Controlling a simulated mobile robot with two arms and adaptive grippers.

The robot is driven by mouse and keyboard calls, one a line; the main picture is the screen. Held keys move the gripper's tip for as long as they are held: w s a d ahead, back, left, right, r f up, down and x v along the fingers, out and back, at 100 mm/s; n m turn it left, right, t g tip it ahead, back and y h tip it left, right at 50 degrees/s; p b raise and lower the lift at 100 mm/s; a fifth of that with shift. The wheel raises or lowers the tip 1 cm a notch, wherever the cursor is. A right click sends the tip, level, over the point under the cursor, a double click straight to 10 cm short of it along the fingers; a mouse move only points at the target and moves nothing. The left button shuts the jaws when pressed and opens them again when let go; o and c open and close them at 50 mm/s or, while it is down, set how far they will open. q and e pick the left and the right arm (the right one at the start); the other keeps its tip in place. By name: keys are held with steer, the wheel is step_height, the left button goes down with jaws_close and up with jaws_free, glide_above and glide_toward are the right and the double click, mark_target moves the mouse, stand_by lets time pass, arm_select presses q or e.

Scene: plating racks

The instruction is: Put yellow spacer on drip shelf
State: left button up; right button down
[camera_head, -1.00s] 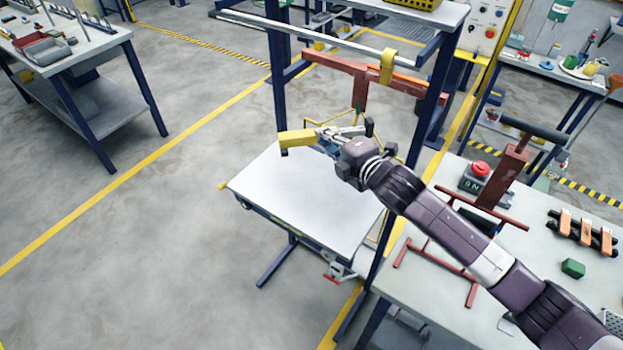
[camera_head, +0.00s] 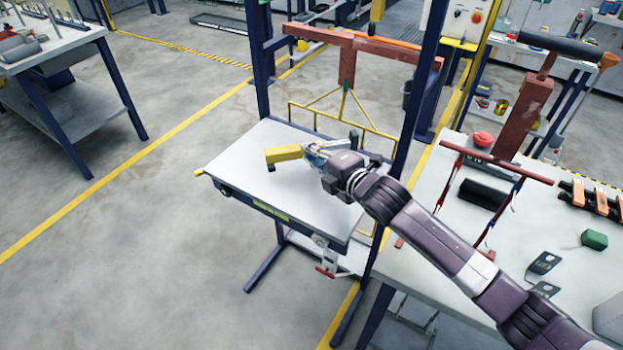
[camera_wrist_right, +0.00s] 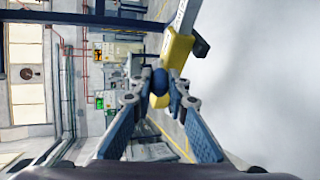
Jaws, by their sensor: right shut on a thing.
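The yellow spacer (camera_head: 284,154) is a block held at the tip of my right gripper (camera_head: 312,152). It also shows in the right wrist view (camera_wrist_right: 177,50), between and beyond the blue fingers (camera_wrist_right: 160,100). My right gripper is shut on it. The drip shelf (camera_head: 255,185) is a pale flat panel within the blue frame. The spacer and gripper show over the back half of this shelf; I cannot tell whether the spacer touches it. My right arm hides part of the shelf's right side. My left gripper is not in view.
A red hanger with a yellow wire rack (camera_head: 345,115) hangs at the shelf's back edge. Blue posts (camera_head: 260,60) flank the shelf. At right, a table (camera_head: 420,262) holds a red stand (camera_head: 520,118) and a green block (camera_head: 594,239). The shelf's front left is bare.

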steer(key=shift+f, duration=0.3)
step_height(320, 180, down, 4)
steer(key=b, duration=0.4)
steer(key=shift+f, duration=0.15)
steer(key=c, duration=2.3)
jaws_free()
steer(key=shift+f, duration=0.1)
steer(key=o, duration=0.4)
steer(key=shift+s, duration=0.1)
